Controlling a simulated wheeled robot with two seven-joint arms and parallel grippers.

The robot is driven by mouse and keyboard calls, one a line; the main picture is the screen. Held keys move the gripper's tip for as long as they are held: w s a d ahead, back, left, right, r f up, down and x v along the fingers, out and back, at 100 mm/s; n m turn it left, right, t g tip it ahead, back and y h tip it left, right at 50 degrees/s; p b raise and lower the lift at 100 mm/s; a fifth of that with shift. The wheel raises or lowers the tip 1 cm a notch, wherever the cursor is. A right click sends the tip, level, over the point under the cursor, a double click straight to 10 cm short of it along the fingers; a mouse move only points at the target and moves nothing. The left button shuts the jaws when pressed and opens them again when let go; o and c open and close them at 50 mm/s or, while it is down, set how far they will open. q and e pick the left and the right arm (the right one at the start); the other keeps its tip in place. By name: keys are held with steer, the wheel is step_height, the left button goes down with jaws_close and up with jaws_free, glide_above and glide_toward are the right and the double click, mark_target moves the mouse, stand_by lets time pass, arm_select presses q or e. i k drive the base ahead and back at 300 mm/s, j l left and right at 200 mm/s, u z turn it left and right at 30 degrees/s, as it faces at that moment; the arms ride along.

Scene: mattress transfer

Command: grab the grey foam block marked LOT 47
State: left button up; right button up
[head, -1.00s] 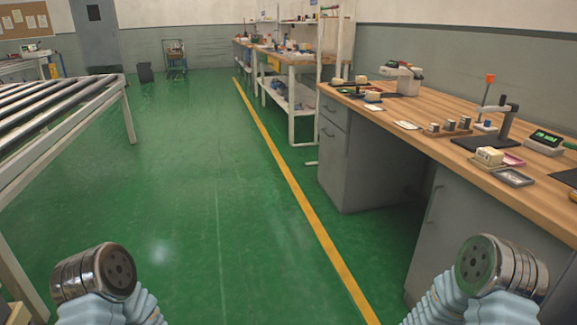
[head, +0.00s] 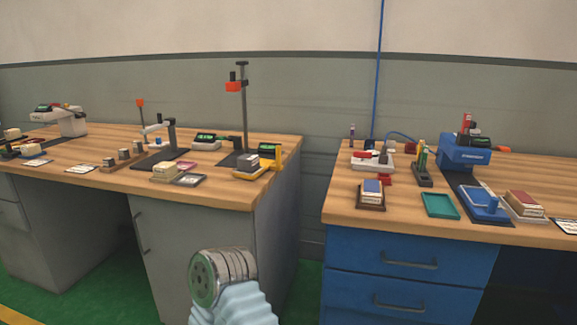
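No marking LOT 47 can be read on anything in the head view. Several small grey-topped pieces (head: 124,155) stand in a row on a wooden holder further left. A cream block (head: 164,171) lies nearer the bench's front edge. I cannot tell whether any of these is foam. Part of my arm, seemingly the right one, shows at the bottom, in front of the benches. Neither gripper shows, so their state is hidden.
The grey-fronted wooden bench (head: 215,190) and the blue-drawered bench (head: 350,217) stand apart with a narrow gap. A tall stand (head: 245,110) rises behind the grey block. A blue-topped stack (head: 371,188), teal tray (head: 440,205) and blue device (head: 465,155) occupy the right bench.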

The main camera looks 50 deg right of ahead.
mark_target(247, 163)
steer(key=z, duration=1.55)
steer(key=i+j+z, duration=0.2)
steer(key=j+z, duration=0.2)
steer(key=i+j, duration=0.05)
